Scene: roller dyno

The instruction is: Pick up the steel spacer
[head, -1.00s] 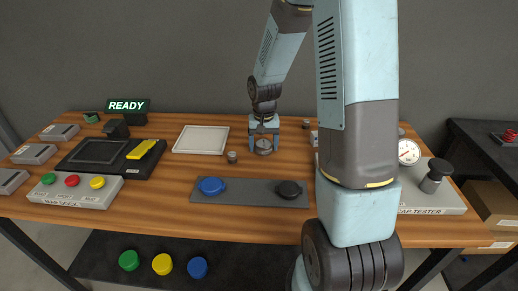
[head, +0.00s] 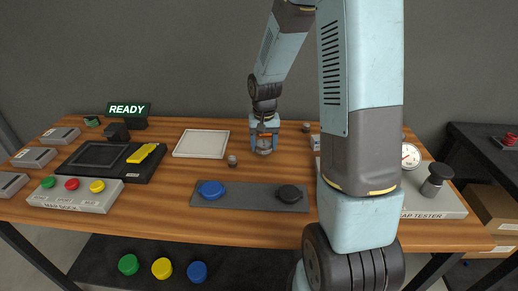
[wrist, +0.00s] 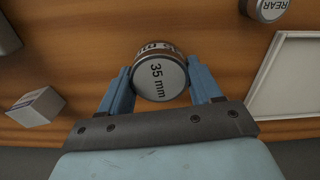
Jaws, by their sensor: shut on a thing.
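The steel spacer is a short round metal piece with "35 mm" on its face (wrist: 160,78). In the wrist view it sits between the two blue fingers of my gripper (wrist: 160,88), which touch its sides. In the head view my gripper (head: 264,138) points down at the back middle of the wooden bench, shut on the spacer (head: 264,150). The fingers partly hide the spacer there. I cannot tell clearly whether its underside is off the bench.
A white tray (head: 201,144) lies left of my gripper. A small metal cylinder (head: 232,160) stands between them, nearer the front. A grey plate (head: 250,196) with blue and black caps lies in front. A small box (wrist: 38,106) lies on the opposite side from the tray.

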